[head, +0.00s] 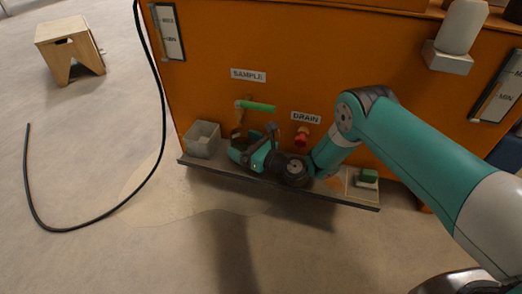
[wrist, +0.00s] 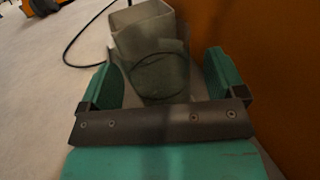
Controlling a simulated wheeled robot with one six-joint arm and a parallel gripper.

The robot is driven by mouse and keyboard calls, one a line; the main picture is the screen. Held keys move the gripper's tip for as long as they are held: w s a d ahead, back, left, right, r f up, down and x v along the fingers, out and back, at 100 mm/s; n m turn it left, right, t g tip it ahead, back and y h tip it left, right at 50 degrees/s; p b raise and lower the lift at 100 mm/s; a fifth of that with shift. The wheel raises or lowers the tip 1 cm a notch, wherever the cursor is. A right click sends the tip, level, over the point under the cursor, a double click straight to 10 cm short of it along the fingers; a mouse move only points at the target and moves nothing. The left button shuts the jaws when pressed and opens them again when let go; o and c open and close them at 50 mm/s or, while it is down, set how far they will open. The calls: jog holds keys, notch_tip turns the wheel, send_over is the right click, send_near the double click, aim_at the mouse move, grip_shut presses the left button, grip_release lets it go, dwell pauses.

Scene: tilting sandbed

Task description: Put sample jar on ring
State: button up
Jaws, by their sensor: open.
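My gripper (head: 243,150) is low over the grey ledge in the head view, below the SAMPLE outlet with the green handle (head: 258,106). In the wrist view its two teal fingers are spread apart. A see-through round vessel, which looks like the sample jar (wrist: 160,76), stands between them, with a gap showing on each side. It has a dark greenish disc inside or at its base. In the head view the jar is mostly hidden by my gripper. I cannot make out the ring in either view.
A pale square bin (head: 203,139) stands at the ledge's left end; it also shows behind the jar in the wrist view (wrist: 141,28). A red DRAIN knob (head: 301,137) juts from the orange wall. A green block (head: 368,176) lies right. A black hose (head: 163,110) hangs left.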

aim_at(249, 144)
jog(key=shift+r+p+v, duration=0.25)
jog(key=shift+p+v, duration=0.3)
jog(key=shift+v, duration=0.55)
jog(key=shift+d+r+p, duration=0.1)
jog(key=shift+r+p, duration=0.15)
jog(key=shift+p, duration=0.65)
jog(key=d+p, duration=0.1)
jog(key=p, duration=0.3)
jog(key=shift+s+d+p, duration=0.1)
jog(key=shift+s+p, duration=0.2)
jog(key=shift+s, duration=0.05)
jog(key=s+p, duration=0.1)
jog(key=p, duration=0.2)
jog(key=shift+d, duration=0.35)
jog(key=p+v, duration=0.4)
jog(key=p, duration=0.2)
jog(key=shift+s+d+f, duration=0.15)
jog(key=shift+s+d, duration=0.1)
jog(key=shift+d, duration=0.05)
jog(key=shift+s+d+f+p, duration=0.15)
jog(key=shift+s+d+p, duration=0.2)
jog(key=shift+p, duration=0.35)
jog(key=shift+d+f, duration=0.1)
jog(key=shift+d, duration=0.05)
jog(key=shift+c, duration=0.2)
